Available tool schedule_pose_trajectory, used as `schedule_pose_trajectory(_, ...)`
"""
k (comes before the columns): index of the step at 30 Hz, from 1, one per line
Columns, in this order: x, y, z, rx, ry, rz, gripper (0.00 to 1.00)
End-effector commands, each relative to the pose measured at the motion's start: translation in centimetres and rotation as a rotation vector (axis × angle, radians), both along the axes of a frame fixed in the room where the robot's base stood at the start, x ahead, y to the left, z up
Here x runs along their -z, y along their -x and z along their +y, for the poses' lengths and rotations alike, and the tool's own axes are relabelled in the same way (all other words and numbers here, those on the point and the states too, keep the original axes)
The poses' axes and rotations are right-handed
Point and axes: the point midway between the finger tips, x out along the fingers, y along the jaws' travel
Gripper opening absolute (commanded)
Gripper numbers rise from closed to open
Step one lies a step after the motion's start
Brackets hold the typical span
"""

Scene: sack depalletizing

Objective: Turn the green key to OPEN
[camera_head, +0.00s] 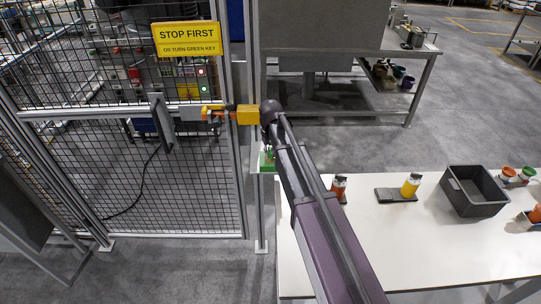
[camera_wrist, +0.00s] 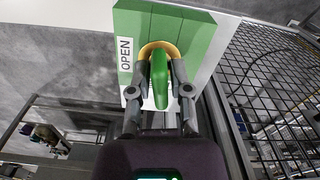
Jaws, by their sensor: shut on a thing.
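The green key (camera_wrist: 159,82) stands in a yellow ring (camera_wrist: 146,50) on a green switch box (camera_wrist: 190,35) in the wrist view. A white OPEN label (camera_wrist: 125,58) is on the box face, left of the key. The key's long side runs up and down in this view, roughly along the label. My gripper (camera_wrist: 159,76) has one finger on each side of the key and is shut on it. In the head view the green box (camera_head: 267,160) shows just left of my arm; the key and my fingers are hidden there.
A mesh fence gate (camera_head: 170,185) with a yellow STOP FIRST sign (camera_head: 187,38) stands at left. A yellow and orange latch (camera_head: 247,115) is near my arm.

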Motion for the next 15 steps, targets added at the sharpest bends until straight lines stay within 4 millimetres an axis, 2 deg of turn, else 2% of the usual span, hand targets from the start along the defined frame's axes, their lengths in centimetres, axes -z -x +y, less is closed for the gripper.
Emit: schedule_pose_trajectory(15, 0.05, 0.03, 0.11, 0.052, -0.002, 0.000, 0.00)
